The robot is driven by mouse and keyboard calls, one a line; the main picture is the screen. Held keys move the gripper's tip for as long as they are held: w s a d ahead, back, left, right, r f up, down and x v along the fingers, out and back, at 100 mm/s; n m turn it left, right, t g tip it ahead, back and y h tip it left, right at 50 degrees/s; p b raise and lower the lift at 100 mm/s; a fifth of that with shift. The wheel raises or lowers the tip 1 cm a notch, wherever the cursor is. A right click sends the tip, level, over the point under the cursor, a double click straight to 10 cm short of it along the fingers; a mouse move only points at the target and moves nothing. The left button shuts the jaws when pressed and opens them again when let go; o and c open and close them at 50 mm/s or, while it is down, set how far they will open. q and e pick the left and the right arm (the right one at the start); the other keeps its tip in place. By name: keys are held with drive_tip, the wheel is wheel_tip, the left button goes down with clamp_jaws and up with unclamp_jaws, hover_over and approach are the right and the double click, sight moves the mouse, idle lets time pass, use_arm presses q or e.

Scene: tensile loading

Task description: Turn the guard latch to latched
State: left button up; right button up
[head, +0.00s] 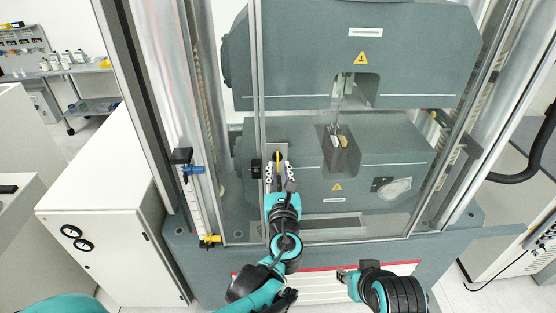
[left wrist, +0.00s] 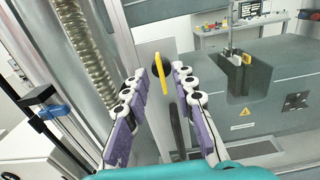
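The guard latch is a yellow handle (left wrist: 161,76) on a grey plate on the guard frame. In the left wrist view it stands nearly upright, in front of a dark round hub. In the head view only a small yellow part of the latch (head: 278,156) shows above my left gripper (head: 277,168). That gripper is open, and its purple-padded fingers (left wrist: 160,82) lie on either side of the handle, with a gap on each side visible in the wrist view. My right arm (head: 385,288) is low at the bottom of the head view; its finger state is unclear.
The clear guard door (head: 300,215) covers the grey testing machine (head: 350,60). A blue clamp (head: 192,169) and a yellow clamp (head: 209,240) sit on a post at left. A white cabinet (head: 110,205) stands further left. Free room lies before the door.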

sight(278, 160)
use_arm(q)
drive_tip(key=shift+w+a, duration=0.1)
drive_tip(key=shift+w, duration=1.85)
clamp_jaws()
